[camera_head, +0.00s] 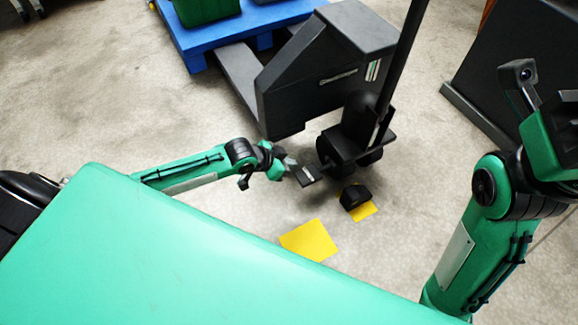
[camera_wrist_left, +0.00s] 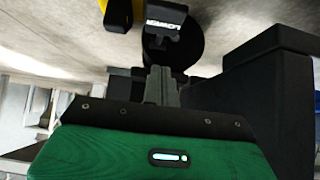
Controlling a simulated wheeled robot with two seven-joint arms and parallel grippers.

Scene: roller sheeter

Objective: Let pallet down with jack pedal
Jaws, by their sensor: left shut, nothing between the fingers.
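The black pallet jack (camera_head: 318,75) stands at the top middle, its fork (camera_head: 240,72) running toward the blue pallet (camera_head: 222,33). Its dark pedal (camera_head: 309,176) sticks out low beside the steering wheels. In the left wrist view the pedal (camera_wrist_left: 163,25) carries white lettering that looks like "LOWER", upside down. My left gripper (camera_head: 287,164) is shut and empty, close to the pedal. In the wrist view its fingertips (camera_wrist_left: 160,72) point at the pedal; I cannot tell whether they touch it. My right arm shows at the right, but its fingers do not.
Green crates (camera_head: 205,10) sit on the pallet. A black block (camera_head: 354,197) rests on a yellow floor patch, near another yellow patch (camera_head: 309,241). A dark cabinet (camera_head: 510,50) stands at the right. Concrete floor (camera_head: 90,95) is clear at left.

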